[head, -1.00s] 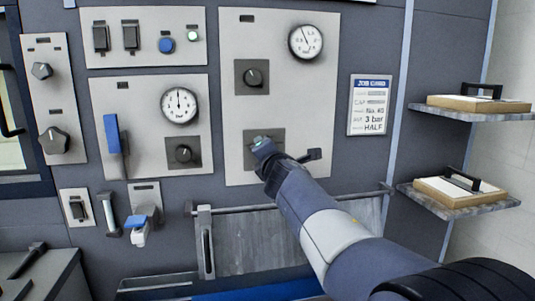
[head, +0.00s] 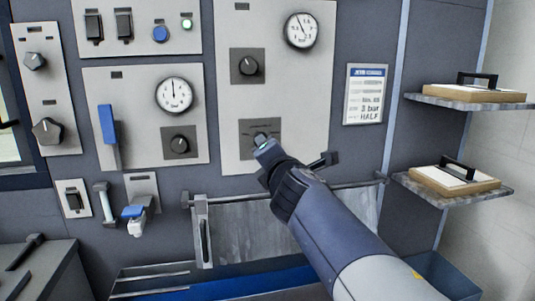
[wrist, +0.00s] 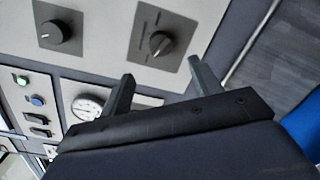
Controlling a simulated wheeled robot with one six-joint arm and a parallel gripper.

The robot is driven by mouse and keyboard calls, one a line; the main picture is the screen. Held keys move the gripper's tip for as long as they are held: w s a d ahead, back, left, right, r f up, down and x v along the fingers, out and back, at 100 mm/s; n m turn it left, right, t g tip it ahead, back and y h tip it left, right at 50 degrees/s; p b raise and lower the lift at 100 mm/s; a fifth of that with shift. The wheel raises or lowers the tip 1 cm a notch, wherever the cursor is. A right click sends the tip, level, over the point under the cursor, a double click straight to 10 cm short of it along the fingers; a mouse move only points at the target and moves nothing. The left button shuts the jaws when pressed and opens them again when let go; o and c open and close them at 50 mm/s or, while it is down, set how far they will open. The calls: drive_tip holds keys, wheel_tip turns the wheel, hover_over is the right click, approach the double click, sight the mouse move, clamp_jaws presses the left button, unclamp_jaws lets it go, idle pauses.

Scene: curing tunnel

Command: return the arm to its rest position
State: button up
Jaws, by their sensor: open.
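My gripper (head: 297,157) is in front of the lower part of the large grey panel (head: 277,95) in the head view. Its fingers stand apart with nothing between them; the wrist view also shows this (wrist: 160,95). The lower dial (head: 260,139) on that panel is partly covered by one finger in the head view. In the wrist view this black knob (wrist: 158,43) is in full view, apart from the fingers. My arm reaches in from the lower right of the head view.
An upper knob (head: 247,66) and a gauge (head: 301,31) sit on the same panel. A rail with a grey flap (head: 250,230) runs below. Two shelves (head: 452,188) with wooden-framed boxes jut out at right. A job card (head: 365,95) hangs between.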

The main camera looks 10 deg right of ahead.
drive_tip(key=w, duration=1)
drive_tip(key=shift+w+d+f, duration=0.25)
drive_tip(key=shift+w+d, duration=0.05)
drive_tip(key=shift+w, duration=0.1)
drive_tip(key=shift+s, duration=0.1)
drive_tip(key=m+y+p, duration=0.1)
drive_tip(key=m+p, duration=0.3)
drive_tip(key=m, duration=0.5)
drive_tip(key=m+y+p, duration=0.1)
drive_tip(key=m+p, duration=0.3)
drive_tip(key=m, duration=0.6)
drive_tip(key=shift+d+f, duration=0.1)
drive_tip(key=shift+f, duration=0.1)
idle(1.1)
idle(0.4)
